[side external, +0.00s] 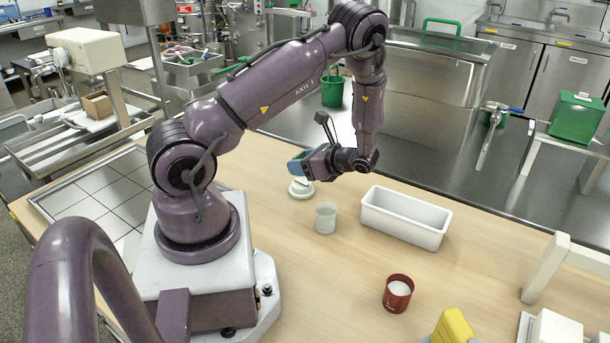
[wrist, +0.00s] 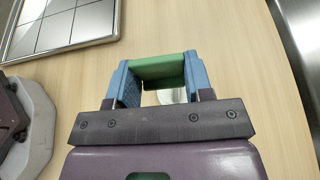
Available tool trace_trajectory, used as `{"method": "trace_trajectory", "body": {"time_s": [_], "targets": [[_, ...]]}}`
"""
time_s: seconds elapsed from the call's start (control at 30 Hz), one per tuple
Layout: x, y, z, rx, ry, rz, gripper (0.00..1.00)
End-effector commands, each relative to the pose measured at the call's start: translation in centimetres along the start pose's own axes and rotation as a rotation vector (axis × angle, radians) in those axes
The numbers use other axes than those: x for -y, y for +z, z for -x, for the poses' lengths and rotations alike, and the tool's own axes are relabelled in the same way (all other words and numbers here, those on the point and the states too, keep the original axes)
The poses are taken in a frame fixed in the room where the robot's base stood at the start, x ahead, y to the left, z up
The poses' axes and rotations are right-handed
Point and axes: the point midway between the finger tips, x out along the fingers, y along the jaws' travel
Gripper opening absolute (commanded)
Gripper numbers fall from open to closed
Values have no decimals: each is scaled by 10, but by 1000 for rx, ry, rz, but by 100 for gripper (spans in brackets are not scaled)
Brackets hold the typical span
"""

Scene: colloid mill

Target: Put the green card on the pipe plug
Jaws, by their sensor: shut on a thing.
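My gripper (side external: 299,164) is above the table, its blue fingers pointing left in the side view. In the wrist view the gripper (wrist: 161,72) is shut on the green card (wrist: 160,66), which spans between the two blue fingers. In the side view the card is mostly hidden by the near finger. A white round piece with a raised middle, apparently the pipe plug (side external: 301,190), stands on the table just below the gripper, with the card held above it. In the wrist view a pale rounded thing shows through the gap behind the card; most of it is hidden.
A clear cup (side external: 326,218) stands close to the right of the plug. A white bin (side external: 404,220) is further right. A red cup (side external: 398,294) and a yellow object (side external: 454,328) are nearer the front. A tiled tray (side external: 98,196) is at left.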

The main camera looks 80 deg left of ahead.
Motion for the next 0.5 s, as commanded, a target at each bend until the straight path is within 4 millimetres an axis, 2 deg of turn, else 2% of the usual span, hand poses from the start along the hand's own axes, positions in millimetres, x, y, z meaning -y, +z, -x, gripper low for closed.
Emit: {"method": "trace_trajectory", "body": {"time_s": [0.2,0.33,0.5], "targets": [[13,-14,-8,0,1,0,25],[13,-33,-15,0,0,-2,25],[13,-42,-18,-1,-1,2,25]]}}
